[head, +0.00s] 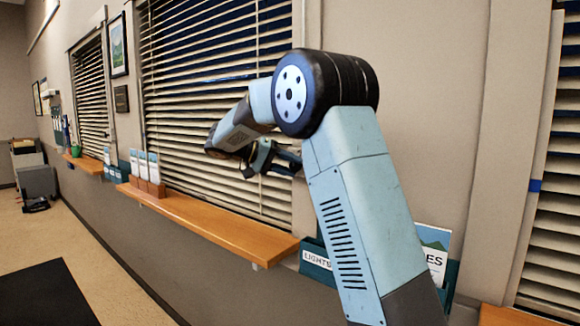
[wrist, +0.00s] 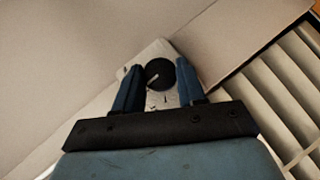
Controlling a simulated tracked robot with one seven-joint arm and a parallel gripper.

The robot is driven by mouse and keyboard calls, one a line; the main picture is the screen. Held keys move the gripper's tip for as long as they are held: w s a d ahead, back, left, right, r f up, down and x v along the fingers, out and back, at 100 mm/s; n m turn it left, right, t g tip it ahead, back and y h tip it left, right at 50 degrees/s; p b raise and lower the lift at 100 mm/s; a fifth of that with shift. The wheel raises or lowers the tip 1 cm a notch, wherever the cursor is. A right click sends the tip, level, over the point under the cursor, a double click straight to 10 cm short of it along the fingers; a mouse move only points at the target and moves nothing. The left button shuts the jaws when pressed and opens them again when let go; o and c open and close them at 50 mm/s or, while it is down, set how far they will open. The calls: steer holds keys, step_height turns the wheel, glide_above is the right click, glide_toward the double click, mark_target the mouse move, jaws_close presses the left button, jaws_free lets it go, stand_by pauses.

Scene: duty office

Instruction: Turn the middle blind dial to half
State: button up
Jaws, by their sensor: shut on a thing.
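In the wrist view a round black dial (wrist: 160,73) with a pale pointer line sits on a whitish wall plate (wrist: 158,47). The pointer runs toward the lower left of the picture, and small dark marks show on the plate below the dial. The two blue fingers of my gripper (wrist: 163,88) stand on either side of the dial, closed on it. In the head view my gripper (head: 284,165) is in front of the right part of the middle blind (head: 205,100); the dial is hidden there behind my arm. The middle blind's slats show dark gaps between them.
A wooden sill (head: 215,222) runs under the middle blind, with leaflet holders (head: 146,172) at its left end. Another blind (head: 556,220) is at the far right, one (head: 90,90) at the left.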

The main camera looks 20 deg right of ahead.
steer(key=shift+a+f, duration=0.1)
steer(key=o, duration=1)
steer(key=shift+w, duration=0.1)
steer(key=shift+o, duration=0.2)
steer(key=v, duration=1.3)
steer(key=shift+a, duration=0.35)
steer(key=s+d+f+n+t+y, duration=0.15)
steer(key=s+d+n+y, duration=0.4)
steer(key=s+d, duration=0.9)
steer(key=s+f+t+y, duration=0.2)
steer(key=s+f+y, duration=0.2)
steer(key=s, duration=0.8)
steer(key=s+f+t+y, duration=0.3)
steer(key=s+f, duration=0.5)
steer(key=s, duration=0.4)
steer(key=shift+s+a+y, duration=0.25)
steer(key=shift+a+y, duration=0.1)
steer(key=shift+y, duration=0.3)
